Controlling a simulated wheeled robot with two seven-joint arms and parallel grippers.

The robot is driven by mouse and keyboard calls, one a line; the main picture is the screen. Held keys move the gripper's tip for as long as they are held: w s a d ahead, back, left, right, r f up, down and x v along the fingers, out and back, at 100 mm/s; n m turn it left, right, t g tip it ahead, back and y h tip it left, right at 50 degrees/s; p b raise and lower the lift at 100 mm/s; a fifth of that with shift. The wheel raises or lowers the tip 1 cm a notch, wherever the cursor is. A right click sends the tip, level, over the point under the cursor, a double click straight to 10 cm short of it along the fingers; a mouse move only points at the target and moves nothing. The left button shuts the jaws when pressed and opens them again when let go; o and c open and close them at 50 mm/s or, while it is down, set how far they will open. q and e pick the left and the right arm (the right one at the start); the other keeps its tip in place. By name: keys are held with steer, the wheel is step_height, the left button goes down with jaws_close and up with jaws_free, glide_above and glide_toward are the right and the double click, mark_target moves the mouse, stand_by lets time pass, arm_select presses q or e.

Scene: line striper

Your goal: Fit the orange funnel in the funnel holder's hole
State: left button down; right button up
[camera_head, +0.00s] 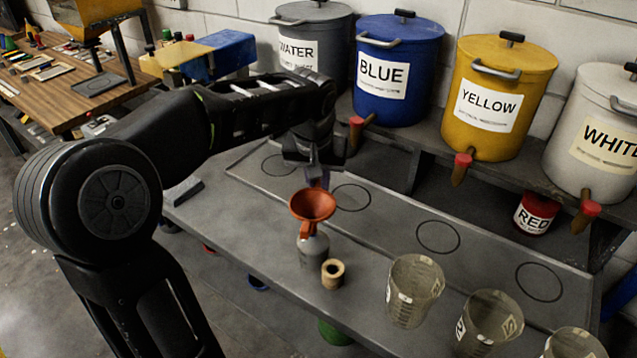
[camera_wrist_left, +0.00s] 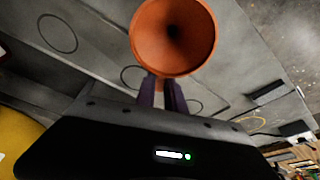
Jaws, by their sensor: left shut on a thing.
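The orange funnel (camera_head: 312,205) is held with its wide mouth up, above the front part of the grey bench. My left gripper (camera_head: 317,182) is shut on it at the far side. In the left wrist view the funnel (camera_wrist_left: 173,38) sits between the purple fingertips (camera_wrist_left: 162,92). A grey bottle-like piece (camera_head: 312,250) shows directly below the funnel; the funnel hides its top, so I cannot tell whether they touch. A tan ring-shaped piece with a hole (camera_head: 332,273) stands beside it. I cannot tell which piece is the funnel holder. My right gripper is not in view.
Clear measuring cups (camera_head: 413,290) stand along the bench's right front. Drawn circles (camera_head: 438,237) mark a mostly clear strip behind. Labelled buckets, such as the blue one (camera_head: 397,70), stand on a raised shelf with taps overhanging. A wooden table (camera_head: 75,85) is at the left.

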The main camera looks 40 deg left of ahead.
arm_select(q)
steer(key=shift+r+p, duration=0.4)
steer(key=shift+r, duration=0.45)
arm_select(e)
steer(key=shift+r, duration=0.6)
arm_select(q)
steer(key=shift+r+p, duration=0.3)
steer(key=shift+r, duration=0.15)
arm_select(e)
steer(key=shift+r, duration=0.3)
arm_select(q)
steer(key=shift+f, duration=0.1)
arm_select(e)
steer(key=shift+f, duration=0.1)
